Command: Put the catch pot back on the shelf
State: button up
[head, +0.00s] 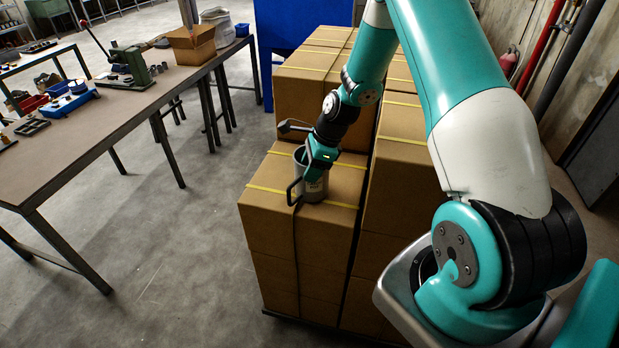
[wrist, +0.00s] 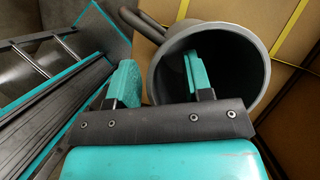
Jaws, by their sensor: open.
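The catch pot (head: 314,190) is a grey cylinder with a dark loop handle on its left side. It stands upright on the near stack of cardboard boxes in the head view. In the wrist view the pot (wrist: 238,72) shows its round open mouth. My gripper (head: 312,168) is at the pot's rim, its fingertips partly hidden in the head view. In the wrist view my gripper (wrist: 160,80) is open, with one finger inside the mouth and the other outside, the pot's wall between them. I cannot tell whether either finger touches it. I cannot tell which thing is the task's shelf.
Yellow-strapped cardboard boxes (head: 275,235) stand stacked under and behind the pot. Grey floor (head: 190,250) between bench and boxes is clear.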

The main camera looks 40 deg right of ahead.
grip_shut()
dwell(1.3)
